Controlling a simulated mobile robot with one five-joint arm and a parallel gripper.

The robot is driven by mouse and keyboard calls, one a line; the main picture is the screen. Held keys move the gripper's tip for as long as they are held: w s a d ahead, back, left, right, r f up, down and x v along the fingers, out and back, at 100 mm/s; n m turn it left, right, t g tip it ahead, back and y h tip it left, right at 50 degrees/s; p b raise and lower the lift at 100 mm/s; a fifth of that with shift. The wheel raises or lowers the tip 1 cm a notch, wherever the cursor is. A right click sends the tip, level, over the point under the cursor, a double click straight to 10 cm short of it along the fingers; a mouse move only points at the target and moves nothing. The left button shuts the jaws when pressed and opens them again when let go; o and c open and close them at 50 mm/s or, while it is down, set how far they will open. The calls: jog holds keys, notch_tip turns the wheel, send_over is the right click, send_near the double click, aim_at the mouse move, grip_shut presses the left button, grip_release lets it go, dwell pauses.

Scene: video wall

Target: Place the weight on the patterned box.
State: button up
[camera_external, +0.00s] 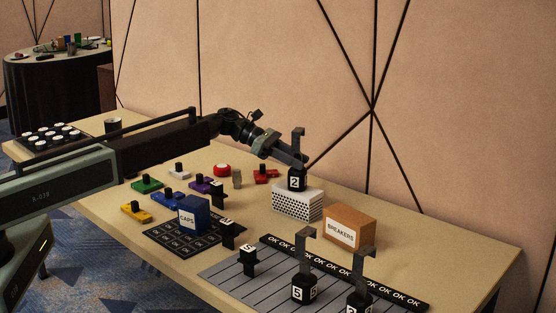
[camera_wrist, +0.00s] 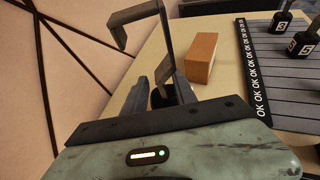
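A black weight marked "2" (camera_external: 296,181), with a tall grey hook, is upright at the top of the patterned box (camera_external: 297,204), which is white with dark spots. I cannot tell whether its bottom touches the box top. My gripper (camera_external: 297,161) is at the weight's upper part, reaching from the left. In the wrist view the hook (camera_wrist: 167,42) rises beyond my gripper (camera_wrist: 160,92). The fingers are on either side of the weight's dark body, which they partly hide. Whether they press on it is unclear. The patterned box is not clearly visible in the wrist view.
An orange box labelled "BREAKERS" (camera_external: 349,228) stands just right of the patterned box. Other hooked weights stand on the grey striped mat (camera_external: 222,277) in front. A blue "CAPS" box (camera_external: 194,215) and several coloured switches lie to the left. The wall is close behind.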

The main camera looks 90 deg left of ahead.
jog(key=p+v, duration=0.2)
jog(key=v, duration=0.6)
jog(key=shift+s, duration=0.3)
